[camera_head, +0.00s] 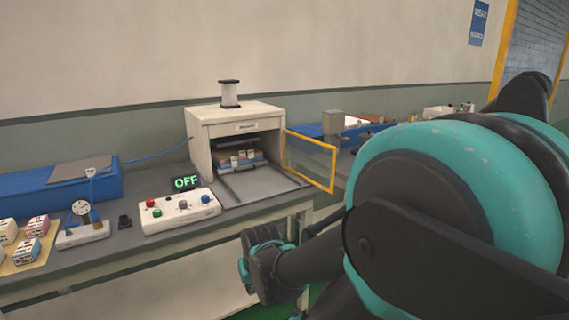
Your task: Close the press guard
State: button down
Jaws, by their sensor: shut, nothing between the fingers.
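The press (236,122) is a white box-shaped machine on the workbench, with its front open. Its guard (312,161) is a clear panel in a yellow frame. The guard stands swung open at the right side of the press opening, projecting toward the front right. Inside the press is a tray (240,164) with several small white-topped items. My gripper (258,240) is at the end of my dark arm, in front of the bench edge, low and left of the guard. It is small and partly hidden; it is shut, empty and apart from the guard.
A control box (180,211) with coloured buttons and an "OFF" display (186,182) stand left of the press. A gauge stand (82,232) and small boxes (32,238) are farther left. A blue case (58,190) is behind. My arm covers the right foreground.

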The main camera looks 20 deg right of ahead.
aim_at(333, 154)
jog(key=l+u, duration=0.75)
jog(key=l, duration=0.25)
jog(key=l+u, duration=0.1)
jog(key=l, duration=0.45)
jog(key=l+u, duration=0.1)
jog(key=l, duration=0.45)
jog(key=k+l, duration=0.15)
jog(key=l, duration=0.35)
jog(key=l+u, duration=0.15)
jog(key=l, duration=0.4)
jog(key=k+l+u, duration=0.1)
jog(key=l, duration=0.4)
jog(key=i+l, duration=0.1)
jog(key=l, duration=0.55)
jog(key=i+l, duration=0.1)
jog(key=l, duration=0.55)
